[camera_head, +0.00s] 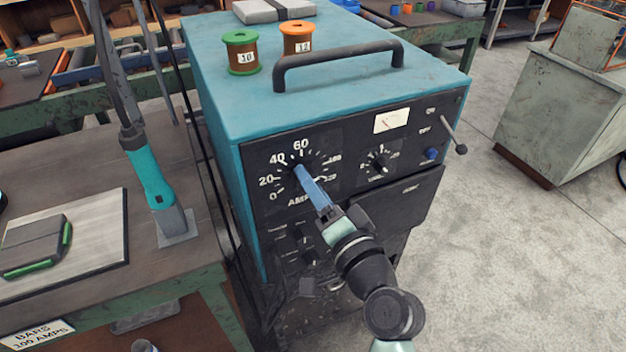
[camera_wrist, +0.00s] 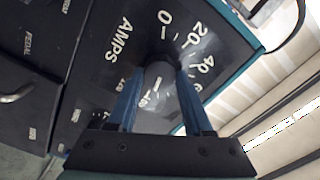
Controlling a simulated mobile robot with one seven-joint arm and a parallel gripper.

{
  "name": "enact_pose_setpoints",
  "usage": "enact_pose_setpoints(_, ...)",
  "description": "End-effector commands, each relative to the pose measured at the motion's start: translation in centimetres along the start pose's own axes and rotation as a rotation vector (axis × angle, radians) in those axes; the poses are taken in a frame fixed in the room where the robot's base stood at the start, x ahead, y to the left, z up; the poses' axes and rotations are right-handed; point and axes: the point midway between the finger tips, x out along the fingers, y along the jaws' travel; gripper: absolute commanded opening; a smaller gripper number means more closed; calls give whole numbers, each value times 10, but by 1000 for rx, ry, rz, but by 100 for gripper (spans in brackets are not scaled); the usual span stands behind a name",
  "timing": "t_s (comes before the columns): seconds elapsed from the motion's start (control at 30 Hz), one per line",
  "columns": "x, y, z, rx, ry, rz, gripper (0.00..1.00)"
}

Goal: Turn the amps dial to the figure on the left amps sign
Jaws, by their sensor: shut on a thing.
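The amps dial is on the black front panel of the blue welding machine (camera_head: 225,110). Its scale (camera_head: 277,159) shows 0, 20, 40 and 60, with further marks at the right partly covered by my gripper. My gripper (camera_head: 303,176) reaches the dial from the front. In the wrist view its two blue fingers (camera_wrist: 159,76) are shut on the grey round dial knob (camera_wrist: 158,88), one on each side. I cannot make out where the knob points. The left amps sign (camera_head: 43,335), at the lower left on the bench front, reads "BARS 100 AMPS".
A green spool (camera_head: 241,53) and an orange spool (camera_head: 298,38) stand on top behind the handle (camera_head: 338,62). The left bench holds a teal-handled tool (camera_head: 152,175).

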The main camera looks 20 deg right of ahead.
Motion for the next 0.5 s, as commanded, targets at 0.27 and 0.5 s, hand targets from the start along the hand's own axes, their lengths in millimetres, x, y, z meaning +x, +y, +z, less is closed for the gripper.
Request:
enact_pose_setpoints(0.27,0,0,0,68,0,1,0)
enact_pose_setpoints(0.5,0,1,0,76,0,1,0)
